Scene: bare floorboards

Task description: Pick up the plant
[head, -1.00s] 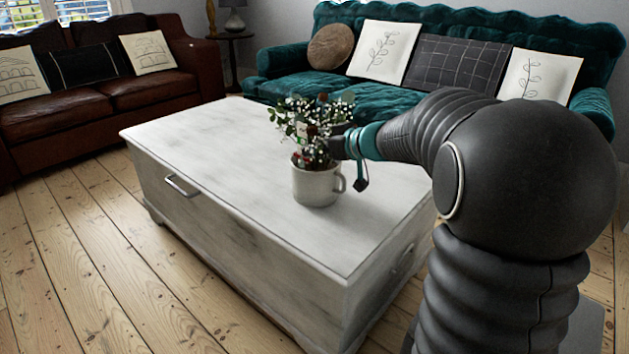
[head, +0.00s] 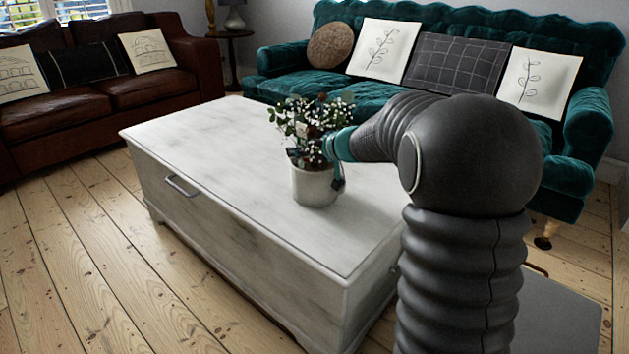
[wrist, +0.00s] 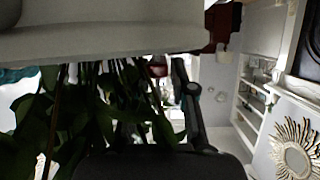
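The plant (head: 307,122), green leaves with small white blossoms, stands upright in a pale mug-like pot (head: 314,187) on the white chest. My gripper (head: 335,170) is at the right side of the plant, overlapping the pot's upper right edge and the lower leaves. The pot's handle is hidden behind it. In the wrist view, dark leaves and stems (wrist: 105,110) fill the left and middle close to the camera, and one dark finger (wrist: 190,105) shows beside them. The other finger is not clear, so I cannot tell how far the fingers are apart or whether they touch the pot.
The white chest (head: 230,150) has clear top space left of and behind the pot. A teal sofa (head: 290,88) with cushions stands behind it, and a brown leather sofa (head: 60,115) at the left. Bare floorboards (head: 80,270) lie in front.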

